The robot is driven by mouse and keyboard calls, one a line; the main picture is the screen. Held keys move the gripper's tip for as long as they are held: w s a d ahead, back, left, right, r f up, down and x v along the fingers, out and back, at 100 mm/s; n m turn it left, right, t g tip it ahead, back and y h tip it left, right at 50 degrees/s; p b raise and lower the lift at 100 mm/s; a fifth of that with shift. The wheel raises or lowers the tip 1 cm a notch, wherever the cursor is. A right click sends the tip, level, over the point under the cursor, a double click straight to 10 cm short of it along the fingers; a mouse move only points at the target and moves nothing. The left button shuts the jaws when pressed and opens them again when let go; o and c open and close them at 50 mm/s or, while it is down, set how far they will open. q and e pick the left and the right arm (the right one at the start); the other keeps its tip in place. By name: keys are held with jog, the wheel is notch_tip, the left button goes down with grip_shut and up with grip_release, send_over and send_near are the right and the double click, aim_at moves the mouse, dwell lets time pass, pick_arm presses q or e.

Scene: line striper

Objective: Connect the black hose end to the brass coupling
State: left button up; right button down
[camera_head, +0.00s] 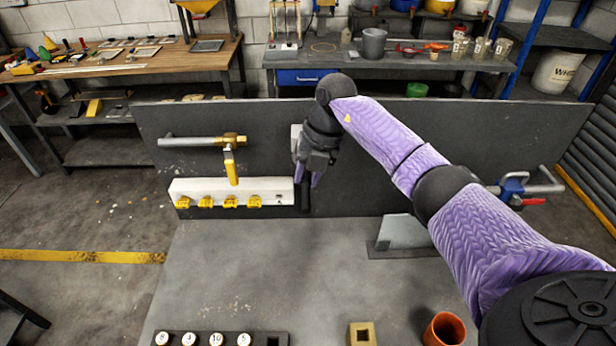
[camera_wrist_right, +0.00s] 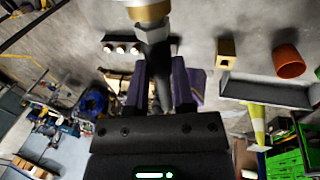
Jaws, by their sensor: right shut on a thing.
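My right gripper (camera_head: 307,177) points down in front of the dark upright panel and is shut on the black hose end (camera_head: 304,197). In the right wrist view, the black hose end (camera_wrist_right: 157,62) runs between the two purple fingers of my right gripper (camera_wrist_right: 158,88). A pale metal nut sits at its top, right at a brass coupling (camera_wrist_right: 150,13) at the upper edge. They look close or touching; I cannot tell whether they are joined. My left gripper is not in view.
On the panel (camera_head: 400,140) left of my gripper are a pipe with a brass valve (camera_head: 232,140) and a white block (camera_head: 186,188) with several yellow clips. A red-handled valve (camera_head: 534,201) is at the right. A yellow block (camera_head: 361,334) and an orange cup (camera_head: 444,330) stand in front.

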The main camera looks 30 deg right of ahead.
jog(key=shift+w+d+b, duration=0.2)
jog(key=shift+w+b, duration=0.1)
jog(key=shift+c, duration=0.3)
grip_release()
jog(key=p+v, duration=0.6)
jog(key=v, duration=0.1)
dwell(0.4)
dwell(0.6)
